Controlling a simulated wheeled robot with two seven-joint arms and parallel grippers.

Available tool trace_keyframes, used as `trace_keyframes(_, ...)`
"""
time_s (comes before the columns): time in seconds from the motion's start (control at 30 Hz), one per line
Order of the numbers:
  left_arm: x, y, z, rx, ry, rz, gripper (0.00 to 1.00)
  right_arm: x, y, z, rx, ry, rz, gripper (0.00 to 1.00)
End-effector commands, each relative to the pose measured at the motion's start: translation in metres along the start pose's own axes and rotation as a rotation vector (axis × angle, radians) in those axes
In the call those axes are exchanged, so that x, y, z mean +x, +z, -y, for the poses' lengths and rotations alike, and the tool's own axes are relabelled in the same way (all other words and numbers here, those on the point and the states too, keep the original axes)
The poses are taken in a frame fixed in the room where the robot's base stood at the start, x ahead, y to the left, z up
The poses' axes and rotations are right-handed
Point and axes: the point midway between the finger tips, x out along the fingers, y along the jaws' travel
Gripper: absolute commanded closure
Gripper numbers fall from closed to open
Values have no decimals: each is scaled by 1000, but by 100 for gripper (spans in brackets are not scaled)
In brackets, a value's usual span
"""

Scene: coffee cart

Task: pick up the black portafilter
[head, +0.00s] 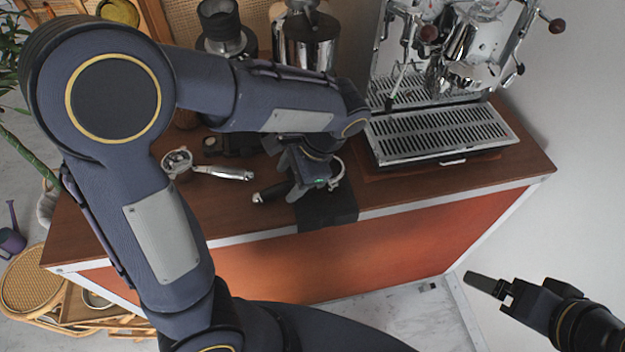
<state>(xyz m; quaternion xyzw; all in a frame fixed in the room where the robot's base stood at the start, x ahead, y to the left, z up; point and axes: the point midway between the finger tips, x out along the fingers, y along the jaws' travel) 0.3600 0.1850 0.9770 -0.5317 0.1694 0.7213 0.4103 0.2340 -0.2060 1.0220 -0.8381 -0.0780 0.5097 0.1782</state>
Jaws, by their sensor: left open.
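A portafilter with a dark handle (266,194) lies on the wooden counter, partly hidden under my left gripper (306,187). The handle end sticks out to the left of the gripper, and a bit of a metal rim shows to its right. My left gripper is open and points down over the middle of this portafilter; whether the fingers touch it I cannot tell. Another portafilter (230,173) with a silvery handle lies farther left. My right gripper (488,286) is at the lower right, away from the counter, seen side-on and empty.
A black mat (330,211) hangs at the counter's front edge, beside the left gripper. A chrome espresso machine (440,132) stands at the right back. A grinder (225,35) and a metal canister (306,45) stand behind my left arm. The right front of the counter (460,182) is clear.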

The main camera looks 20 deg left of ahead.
Motion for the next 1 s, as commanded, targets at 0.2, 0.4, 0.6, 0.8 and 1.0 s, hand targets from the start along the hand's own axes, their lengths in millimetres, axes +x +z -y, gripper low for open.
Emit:
trace_keyframes(0.2,33,3,2,0,2,3,47,-1,0,0,0,0,0,11)
trace_keyframes(0.4,42,3,2,-1,1,0,47,-1,0,0,0,0,0,11)
trace_keyframes(0.6,41,3,2,-1,1,-1,55,-1,0,0,0,0,0,11)
trace_keyframes(0.8,41,3,2,-1,1,-1,81,-1,0,0,0,0,0,11)
trace_keyframes(1.0,41,3,2,-1,1,-1,100,-1,0,0,0,0,0,11)
